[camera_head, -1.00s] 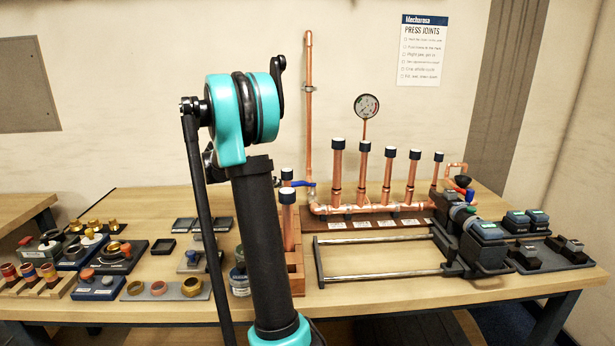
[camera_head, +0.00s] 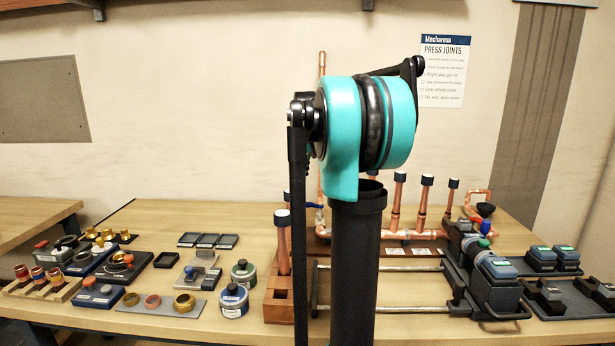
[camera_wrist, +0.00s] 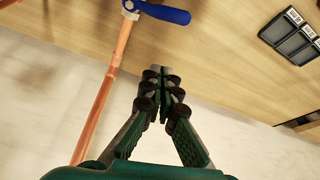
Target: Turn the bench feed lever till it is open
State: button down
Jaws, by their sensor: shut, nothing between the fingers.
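The blue bench feed lever (camera_wrist: 163,12) shows at the top of the wrist view. It sticks out to the right from its valve on the copper pipe (camera_wrist: 108,88), roughly crosswise to the pipe. My gripper (camera_wrist: 160,72) is shut and empty in the wrist view. Its fingertips are apart from the lever, below it in the picture and right of the pipe. In the head view my gripper is hidden behind my arm.
Copper stubs with dark caps (camera_head: 398,200) stand along the manifold. A wooden block (camera_head: 279,305) with a capped pipe stands left of my arm. A press tool (camera_head: 490,270) lies at the right. Fittings and small trays (camera_head: 208,240) fill the left bench.

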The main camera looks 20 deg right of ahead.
aim_at(304, 204)
notch_tip(304, 204, down, 8)
jog(key=s, duration=0.1)
jog(key=shift+s+a+r, duration=0.15)
jog(key=shift+s, duration=0.05)
jog(key=shift+s+a+n+y, duration=0.1)
jog(key=shift+s+n+y, duration=0.25)
jog(key=shift+n, duration=0.35)
dwell(0.5)
jog(key=shift+s+n+y, duration=0.25)
jog(key=shift+s+n, duration=0.2)
jog(key=shift+n, duration=0.45)
jog(key=shift+s+a, duration=0.1)
jog(key=shift+s, duration=0.15)
jog(key=shift+s+d, duration=0.3)
jog(key=shift+s, duration=0.4)
jog(key=shift+s+d, duration=0.25)
jog(key=shift+s, duration=0.5)
jog(key=shift+s+d, duration=0.3)
jog(key=shift+s, duration=0.4)
jog(key=shift+s+d, duration=0.1)
